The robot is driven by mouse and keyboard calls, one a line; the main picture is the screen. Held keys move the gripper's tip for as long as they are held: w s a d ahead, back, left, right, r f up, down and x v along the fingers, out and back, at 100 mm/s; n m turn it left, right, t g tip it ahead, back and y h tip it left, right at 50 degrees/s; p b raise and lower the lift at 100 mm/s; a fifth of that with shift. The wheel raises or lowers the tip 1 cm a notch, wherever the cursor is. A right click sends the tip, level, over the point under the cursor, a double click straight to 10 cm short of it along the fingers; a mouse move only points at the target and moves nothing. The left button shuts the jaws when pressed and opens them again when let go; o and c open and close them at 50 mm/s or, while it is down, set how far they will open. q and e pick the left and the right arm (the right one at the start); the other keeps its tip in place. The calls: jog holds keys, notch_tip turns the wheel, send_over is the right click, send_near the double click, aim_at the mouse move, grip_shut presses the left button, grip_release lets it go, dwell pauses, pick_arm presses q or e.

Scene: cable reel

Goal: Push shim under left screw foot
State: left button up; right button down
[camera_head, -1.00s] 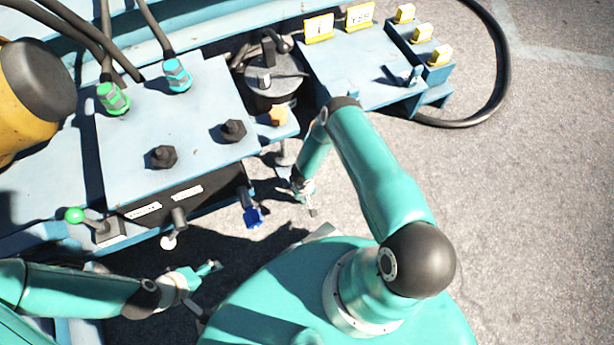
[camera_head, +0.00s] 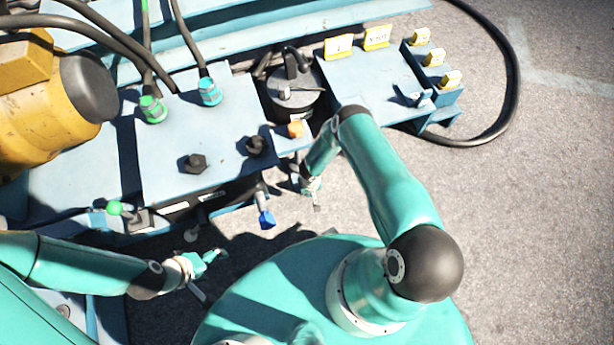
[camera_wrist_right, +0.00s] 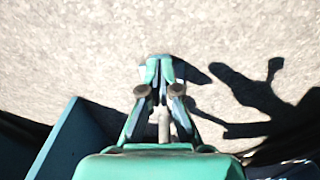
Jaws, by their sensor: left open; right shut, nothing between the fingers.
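The left screw foot appears as a small pale disc (camera_head: 191,235) low at the front edge of the blue machine, mostly in shadow. I cannot make out the shim for certain in either view. My left gripper (camera_head: 214,257) is open, just right of and below the pale disc in the picture, over the dark shadow. Whether it touches anything is unclear. My right gripper (camera_head: 316,202) is shut and empty, pointing down to the right of the blue-handled valve. In the right wrist view its closed fingertips (camera_wrist_right: 158,62) are over bare pavement.
The blue valve handle (camera_head: 266,220) sticks out between my grippers. A green-knobbed lever (camera_head: 115,208) stands at the machine's front left. The block carries black bolts (camera_head: 194,163). A black cable (camera_head: 515,85) loops at the right. Open pavement (camera_head: 545,220) lies right.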

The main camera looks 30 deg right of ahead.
jog(key=f+b, duration=0.3)
jog(key=s+f+b, duration=0.1)
jog(key=f+b, duration=0.1)
jog(key=f, duration=0.2)
jog(key=f+b, duration=0.3)
jog(key=f, duration=0.1)
jog(key=shift+s+a+b, duration=0.15)
jog(key=shift+a+b, duration=0.15)
jog(key=shift+a, duration=0.1)
jog(key=shift+w+d+r+b, duration=0.15)
jog(key=shift+w+d+b, duration=0.05)
jog(key=shift+w+b, duration=0.35)
jog(key=shift+w+d+r+b, duration=0.15)
jog(key=shift+w+b, duration=0.25)
jog(key=shift+w, duration=0.15)
jog(key=shift+w+d+r+b, duration=0.1)
jog(key=shift+w+d+b, duration=0.1)
jog(key=shift+w+b, duration=0.4)
pick_arm(q)
notch_tip(320, 180, down, 11)
pick_arm(e)
jog(key=shift+w+d+r, duration=0.1)
jog(key=shift+w+r, duration=0.1)
jog(key=shift+w, duration=0.05)
